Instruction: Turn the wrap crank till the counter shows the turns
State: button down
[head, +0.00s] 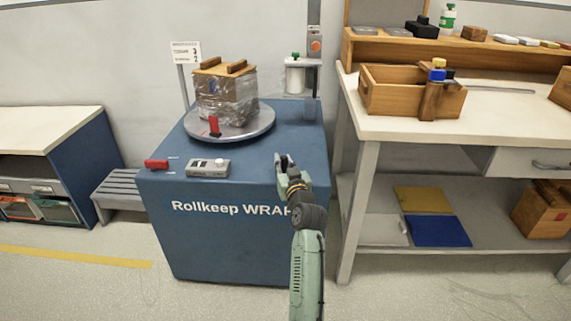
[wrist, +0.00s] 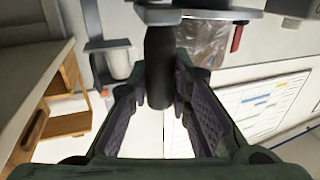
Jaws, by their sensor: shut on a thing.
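The blue wrap machine (head: 230,240), lettered "Rollkeep WRA…", carries a grey turntable (head: 250,128). A film-wrapped box (head: 225,97) sits on it. My gripper (head: 284,160) is at the machine's right front edge. In the wrist view my gripper (wrist: 160,98) is closed around a dark upright crank handle (wrist: 159,60); a grey bar (wrist: 158,14) meets the handle's end. In the head view my gripper mostly hides the crank.
A red lever (head: 214,126) stands by the turntable and a red block (head: 156,164) lies at the front left. A sign (head: 186,53) stands behind; its text is mostly unreadable. A white workbench (head: 395,135) with a wooden crate (head: 385,98) is close on the right.

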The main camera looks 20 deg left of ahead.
jog(key=shift+s+a, duration=0.3)
jog(key=shift+a, duration=0.45)
jog(key=c, duration=1.8)
grip_release()
jog(key=o, duration=0.4)
jog(key=shift+w+d, duration=0.1)
jog(key=shift+c, duration=0.2)
jog(key=shift+d, duration=0.2)
jog(key=shift+d, duration=0.15)
jog(key=v, duration=1.1)
jog(key=shift+s, duration=0.35)
jog(key=shift+d, duration=0.2)
